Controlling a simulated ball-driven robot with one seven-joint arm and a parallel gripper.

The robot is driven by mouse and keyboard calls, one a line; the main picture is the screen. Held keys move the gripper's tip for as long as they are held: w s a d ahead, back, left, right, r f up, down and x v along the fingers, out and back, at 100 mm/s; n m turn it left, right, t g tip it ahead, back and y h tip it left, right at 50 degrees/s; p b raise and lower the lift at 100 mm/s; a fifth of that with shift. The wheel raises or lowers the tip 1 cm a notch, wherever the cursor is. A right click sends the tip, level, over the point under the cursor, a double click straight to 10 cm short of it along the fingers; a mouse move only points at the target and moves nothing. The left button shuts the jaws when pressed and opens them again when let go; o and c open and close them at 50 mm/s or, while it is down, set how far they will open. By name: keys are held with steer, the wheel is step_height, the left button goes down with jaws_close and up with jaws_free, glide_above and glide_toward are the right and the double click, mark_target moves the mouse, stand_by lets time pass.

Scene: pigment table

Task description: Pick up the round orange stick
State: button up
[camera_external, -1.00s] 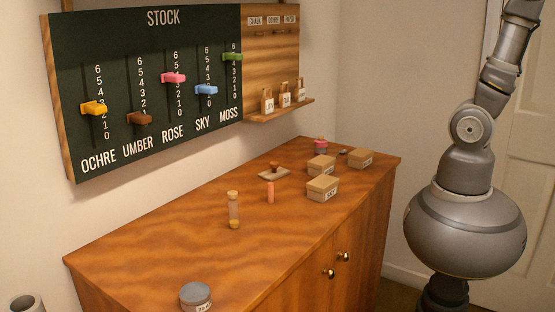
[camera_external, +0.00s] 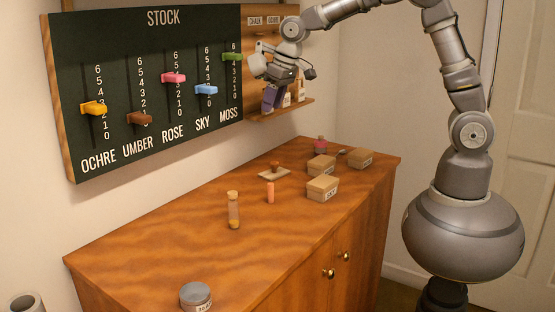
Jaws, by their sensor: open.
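The round orange stick (camera_external: 270,192) stands upright on the wooden cabinet top, near its middle. It is a short salmon-orange cylinder. My gripper (camera_external: 270,108) is high above the cabinet, in front of the right end of the stock board. It points downward and is open, well above the stick and apart from it. Nothing shows between its fingers, though they are small in this view.
A corked glass vial (camera_external: 233,209) stands left of the stick. A small tray (camera_external: 262,177) with a brown piece lies behind it. Lidded boxes (camera_external: 322,188) stand to the right. A grey-lidded jar (camera_external: 195,297) is at the front left. The stock board (camera_external: 140,40) hangs behind.

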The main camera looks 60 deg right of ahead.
mark_target(271, 184)
steer(key=s+a+f+g, duration=0.1)
steer(key=a+f, duration=0.1)
steer(key=f, duration=0.3)
steer(key=s+a+f+n+g, duration=0.1)
steer(key=a+f, duration=0.1)
steer(key=f, duration=0.4)
steer(key=s+a+f+g+h, duration=0.1)
steer(key=s+a+f, duration=0.1)
steer(key=f, duration=0.3)
steer(key=shift+a+f+n+p, duration=0.2)
steer(key=shift+a+n+p, duration=0.15)
steer(key=shift+a, duration=0.25)
step_height(271, 184, down, 8)
steer(key=b, duration=0.3)
steer(key=shift+r+b, duration=0.15)
steer(key=shift+b, duration=0.25)
steer(key=shift+r, duration=0.1)
jaws_close()
